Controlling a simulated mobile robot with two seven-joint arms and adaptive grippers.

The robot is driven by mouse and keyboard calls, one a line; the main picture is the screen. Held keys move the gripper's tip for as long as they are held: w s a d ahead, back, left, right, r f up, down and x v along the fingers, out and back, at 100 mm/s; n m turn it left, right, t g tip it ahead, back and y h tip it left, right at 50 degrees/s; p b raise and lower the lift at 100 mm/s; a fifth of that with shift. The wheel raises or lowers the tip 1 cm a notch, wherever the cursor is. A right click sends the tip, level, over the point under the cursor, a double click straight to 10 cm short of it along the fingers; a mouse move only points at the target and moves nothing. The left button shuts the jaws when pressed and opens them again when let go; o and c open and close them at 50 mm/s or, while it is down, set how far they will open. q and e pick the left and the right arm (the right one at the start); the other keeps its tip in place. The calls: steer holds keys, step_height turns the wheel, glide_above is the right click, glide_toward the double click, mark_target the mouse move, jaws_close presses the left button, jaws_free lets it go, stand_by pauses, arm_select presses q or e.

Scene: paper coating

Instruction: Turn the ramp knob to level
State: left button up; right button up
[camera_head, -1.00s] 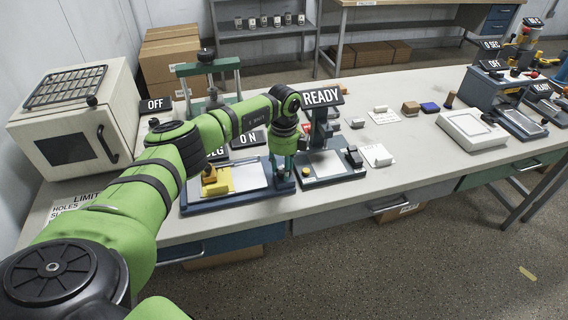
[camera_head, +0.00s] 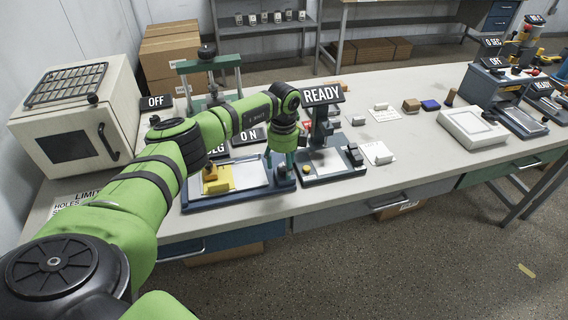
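A low blue coating device (camera_head: 222,201) with a white plate (camera_head: 250,174) and a yellow block (camera_head: 217,180) sits on the bench at centre left. A sign ending in "G" behind it is partly hidden by my arm. My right gripper is not in view.
A "READY" device (camera_head: 335,168) stands just right of the gripper. An "ON" sign (camera_head: 249,138) and a green-framed press (camera_head: 209,68) are behind the arm. A white oven (camera_head: 75,120) stands at left. A white scale (camera_head: 473,128) is farther right, with bare bench before it.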

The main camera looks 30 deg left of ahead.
mark_target(284, 166)
arm_select(q)
steer(key=shift+r, duration=0.35)
step_height(284, 166, up, 11)
steer(key=shift+r, duration=0.2)
stand_by(0.5)
